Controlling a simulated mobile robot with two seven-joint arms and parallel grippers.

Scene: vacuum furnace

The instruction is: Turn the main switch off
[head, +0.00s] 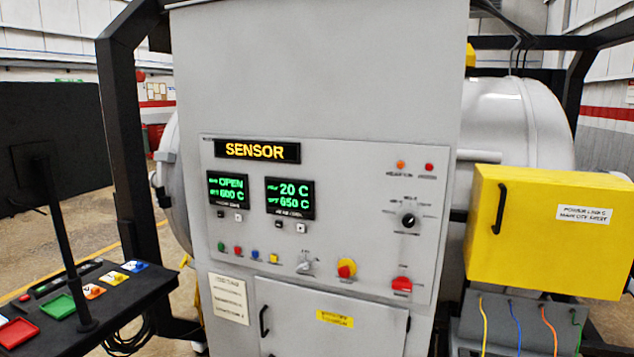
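The grey control panel (320,215) on the furnace cabinet faces me. In its bottom row, a red control (401,285) sits at the lower right above a small red label. A black rotary knob (408,220) is higher on the right. The labels are too small to read, so I cannot tell for sure which is the main switch, or its position. The displays are lit, with "SENSOR" on the top one (257,151). Neither gripper is in view.
A yellow box (549,232) with a black handle juts out at the right, above several coloured cables. A black console (85,300) with coloured buttons and a black post stands at the left. The space before the panel looks clear.

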